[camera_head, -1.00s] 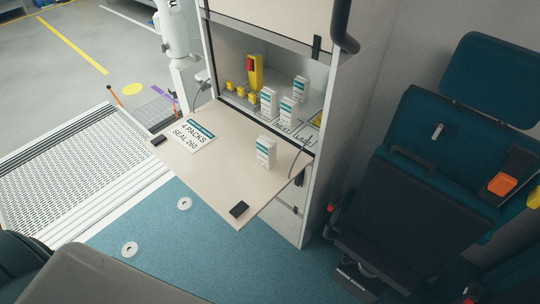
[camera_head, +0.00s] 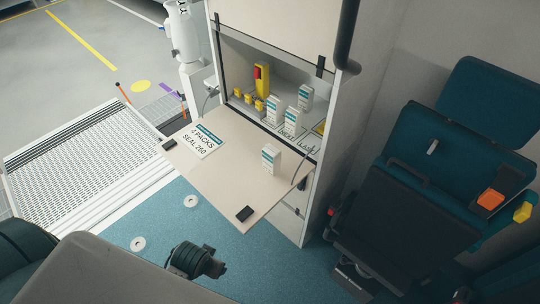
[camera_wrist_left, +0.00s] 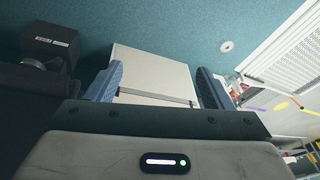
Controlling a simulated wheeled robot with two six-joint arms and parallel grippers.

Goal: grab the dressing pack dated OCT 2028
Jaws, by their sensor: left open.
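White-and-teal dressing packs stand upright at the cabinet. One pack (camera_head: 271,158) is on the lowered flap (camera_head: 222,178). Three more, a left pack (camera_head: 274,107), a middle pack (camera_head: 291,120) and a right pack (camera_head: 305,96), stand inside on the shelf. Their dates are too small to read. In the left wrist view my left gripper (camera_wrist_left: 158,84) is open and no pack shows between its fingers; a pale panel is seen beyond them. A dark part of my arm shows at the bottom of the head view, well short of the flap.
A card (camera_head: 196,142) reading "4 PACKS SEAL 260" lies on the flap. A yellow-and-red object (camera_head: 262,79) and small yellow blocks (camera_head: 248,98) stand deeper in the cabinet. A folded teal seat (camera_head: 410,190) is to the right. Blue floor (camera_head: 160,225) lies open below.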

